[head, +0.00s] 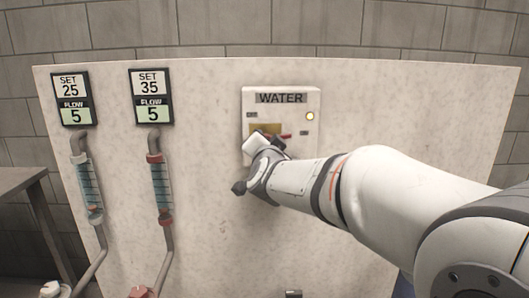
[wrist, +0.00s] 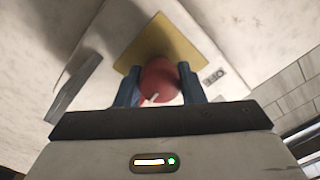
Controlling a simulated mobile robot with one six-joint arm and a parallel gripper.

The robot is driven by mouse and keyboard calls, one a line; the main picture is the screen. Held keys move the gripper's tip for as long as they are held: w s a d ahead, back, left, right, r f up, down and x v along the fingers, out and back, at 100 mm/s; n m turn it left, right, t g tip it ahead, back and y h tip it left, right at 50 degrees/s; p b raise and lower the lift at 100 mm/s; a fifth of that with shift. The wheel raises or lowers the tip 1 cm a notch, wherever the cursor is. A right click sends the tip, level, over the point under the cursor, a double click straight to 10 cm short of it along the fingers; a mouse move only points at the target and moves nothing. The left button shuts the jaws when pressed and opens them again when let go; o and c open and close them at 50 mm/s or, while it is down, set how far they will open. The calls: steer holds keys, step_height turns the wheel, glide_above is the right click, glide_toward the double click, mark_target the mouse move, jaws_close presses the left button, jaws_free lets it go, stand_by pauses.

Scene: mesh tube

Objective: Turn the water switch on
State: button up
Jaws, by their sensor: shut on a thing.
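The water box (head: 281,97), white with a WATER label, is mounted on the pale panel. Its red switch knob (wrist: 160,78) sits on a yellow plate (wrist: 155,40) in the wrist view. My gripper (wrist: 158,88) is shut on the knob, with one blue finger on each side. A small white mark shows on the knob near the fingers. In the head view my gripper (head: 276,140) covers most of the knob, and only a bit of red shows. A small lamp (head: 310,116) on the box glows yellowish. A small label (wrist: 214,76), seemingly OFF, is beside the plate.
Two flow tubes hang at the left, under displays reading SET 25, FLOW 5 (head: 72,98) and SET 35, FLOW 5 (head: 151,97). A grey table (head: 20,178) stands at the far left. My arm crosses the panel's right half. A block wall is behind.

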steer(key=shift+f+m+b, duration=0.15)
steer(key=shift+m+b, duration=0.45)
steer(key=shift+m, duration=0.4)
steer(key=o, duration=1)
steer(key=s+p, duration=0.1)
steer(key=s, duration=0.7)
steer(key=shift+p, duration=0.3)
